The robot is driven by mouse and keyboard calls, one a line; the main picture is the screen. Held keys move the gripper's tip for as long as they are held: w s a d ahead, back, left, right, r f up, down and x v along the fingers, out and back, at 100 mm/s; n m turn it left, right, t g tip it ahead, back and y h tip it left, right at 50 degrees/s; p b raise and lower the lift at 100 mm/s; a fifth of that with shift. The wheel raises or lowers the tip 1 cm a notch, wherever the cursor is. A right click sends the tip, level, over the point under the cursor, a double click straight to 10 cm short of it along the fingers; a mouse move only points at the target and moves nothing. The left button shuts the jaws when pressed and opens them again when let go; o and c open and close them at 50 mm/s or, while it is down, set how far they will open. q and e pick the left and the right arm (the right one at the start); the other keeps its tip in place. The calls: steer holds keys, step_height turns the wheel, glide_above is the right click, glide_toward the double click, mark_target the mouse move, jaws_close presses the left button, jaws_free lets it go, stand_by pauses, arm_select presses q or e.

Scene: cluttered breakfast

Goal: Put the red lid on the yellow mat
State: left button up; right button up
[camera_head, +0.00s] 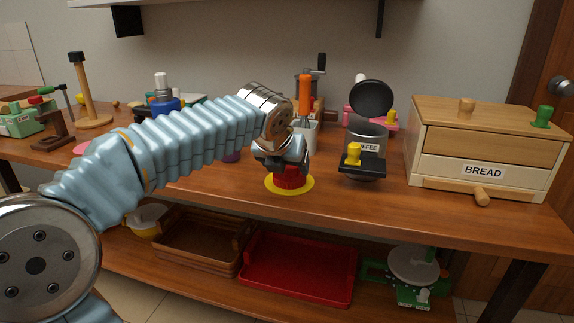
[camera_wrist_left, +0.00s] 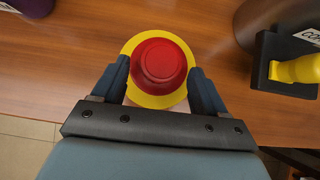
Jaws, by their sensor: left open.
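The red lid (camera_head: 289,178) lies on the round yellow mat (camera_head: 309,187) near the front edge of the table. In the left wrist view the red lid (camera_wrist_left: 159,64) sits inside the rim of the yellow mat (camera_wrist_left: 136,44), with yellow showing around it. My left gripper (camera_head: 284,166) is directly above the lid, pointing down. Its fingers (camera_wrist_left: 160,88) are open, one on each side of the lid, with small gaps. My right gripper is not in view.
The coffee canister (camera_head: 365,140) with its black and yellow stand is right of the mat. The bread box (camera_head: 485,150) stands farther right. A white cup (camera_head: 309,137) with an orange-handled whisk is behind my gripper. A red tray (camera_head: 298,268) lies on the lower shelf.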

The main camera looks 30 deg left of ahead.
arm_select(q)
steer(key=v, duration=1.1)
steer(key=shift+s+r+p, duration=0.15)
steer(key=shift+r+p, duration=0.1)
steer(key=shift+p, duration=0.2)
